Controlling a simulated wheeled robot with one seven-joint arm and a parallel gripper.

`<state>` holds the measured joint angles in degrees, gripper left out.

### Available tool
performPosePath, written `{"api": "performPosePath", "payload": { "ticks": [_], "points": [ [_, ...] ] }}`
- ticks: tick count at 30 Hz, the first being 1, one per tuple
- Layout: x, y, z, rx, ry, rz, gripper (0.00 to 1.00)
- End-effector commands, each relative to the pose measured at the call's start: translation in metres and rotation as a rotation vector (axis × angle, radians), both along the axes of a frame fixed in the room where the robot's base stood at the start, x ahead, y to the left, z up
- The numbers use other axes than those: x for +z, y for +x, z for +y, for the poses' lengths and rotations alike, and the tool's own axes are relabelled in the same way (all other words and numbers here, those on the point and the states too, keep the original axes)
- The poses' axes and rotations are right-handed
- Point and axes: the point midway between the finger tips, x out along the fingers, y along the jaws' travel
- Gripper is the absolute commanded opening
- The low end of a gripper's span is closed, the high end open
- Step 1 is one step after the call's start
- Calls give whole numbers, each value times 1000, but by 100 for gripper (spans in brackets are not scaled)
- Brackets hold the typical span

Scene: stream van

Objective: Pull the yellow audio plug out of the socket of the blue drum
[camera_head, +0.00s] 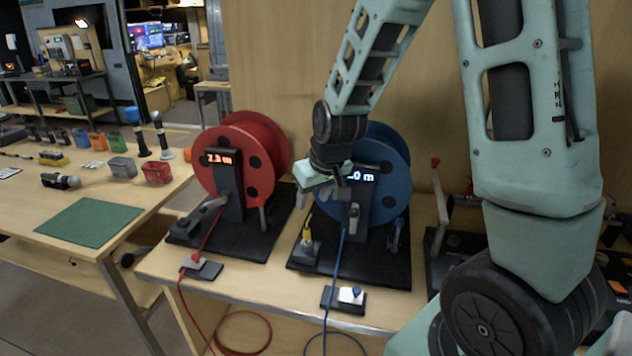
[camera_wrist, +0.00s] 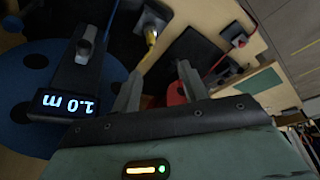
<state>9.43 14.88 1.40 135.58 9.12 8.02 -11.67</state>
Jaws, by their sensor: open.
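The blue drum (camera_head: 393,170) stands upright on a black base on the bench, partly hidden behind my arm. Its display post reads 1.0 m in the wrist view (camera_wrist: 68,103). The yellow audio plug (camera_head: 307,243) is in a dark socket block at the front left of that base, with a yellow cord rising from it. The plug also shows in the wrist view (camera_wrist: 151,37), beyond the fingertips. My gripper (camera_head: 324,200) is open and empty, above the plug and in front of the drum; its two fingers show apart in the wrist view (camera_wrist: 159,72).
A red drum (camera_head: 263,165) with its own post and crank stands left of the blue one. Blue (camera_head: 351,294) and red (camera_head: 199,262) cable ends rest on small plates at the bench's front edge. A table with a green mat (camera_head: 88,222) is at left.

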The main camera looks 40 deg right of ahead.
Motion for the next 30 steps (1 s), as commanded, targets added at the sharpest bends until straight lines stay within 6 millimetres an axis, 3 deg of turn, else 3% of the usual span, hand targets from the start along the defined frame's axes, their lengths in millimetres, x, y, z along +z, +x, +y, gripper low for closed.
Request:
{"api": "performPosePath", "payload": {
  "ticks": [3,8,30],
  "points": [
    [-1,4,-18,-34,-10,-12,44],
    [-15,9,-19,-36,-12,-10,44],
    [-129,57,-24,-33,-10,-10,44]
  ]
}}
